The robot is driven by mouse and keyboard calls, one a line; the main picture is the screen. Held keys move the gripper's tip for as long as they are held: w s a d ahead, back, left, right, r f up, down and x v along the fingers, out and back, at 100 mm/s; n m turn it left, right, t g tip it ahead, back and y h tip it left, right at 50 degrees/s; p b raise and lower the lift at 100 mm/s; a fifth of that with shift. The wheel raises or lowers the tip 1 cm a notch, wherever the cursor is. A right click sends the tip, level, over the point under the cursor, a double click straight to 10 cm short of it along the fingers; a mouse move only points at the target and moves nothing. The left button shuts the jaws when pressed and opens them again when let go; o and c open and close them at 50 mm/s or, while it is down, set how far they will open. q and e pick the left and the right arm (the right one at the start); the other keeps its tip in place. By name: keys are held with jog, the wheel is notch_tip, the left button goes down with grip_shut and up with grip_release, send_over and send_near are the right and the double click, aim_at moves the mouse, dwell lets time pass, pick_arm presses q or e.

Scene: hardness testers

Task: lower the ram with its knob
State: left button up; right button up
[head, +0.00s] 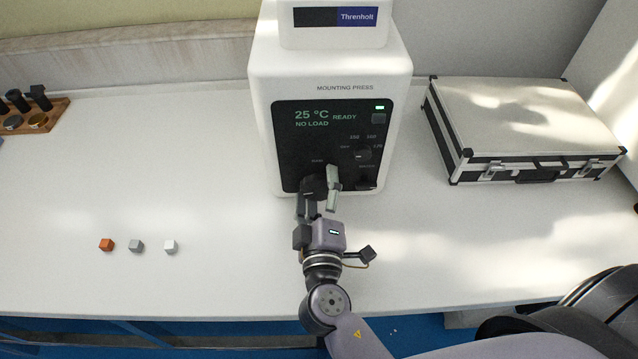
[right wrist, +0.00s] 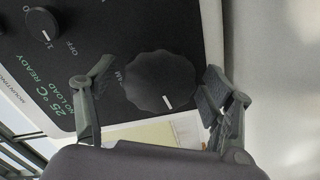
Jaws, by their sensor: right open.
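The mounting press (head: 330,60) stands at the back middle of the bench, its dark front panel reading "25 °C READY" and "NO LOAD". The ram knob (right wrist: 160,83) is a large black scalloped knob with a white mark, low on the panel. In the head view the ram knob (head: 315,187) is partly hidden by my right gripper (head: 319,181). In the right wrist view my right gripper (right wrist: 157,72) is open, with one finger on each side of the knob. Gaps show between fingers and knob, so I see no firm contact. My left gripper is not in view.
A smaller selector dial (head: 363,154) sits above and right of the ram knob. A silver case (head: 520,115) lies to the right. Three small cubes, orange (head: 106,245), grey (head: 136,246) and white (head: 171,246), sit at left. A wooden holder (head: 50,118) stands far left.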

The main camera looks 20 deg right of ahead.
jog(key=c, duration=1.2)
jog(key=shift+o, duration=0.2)
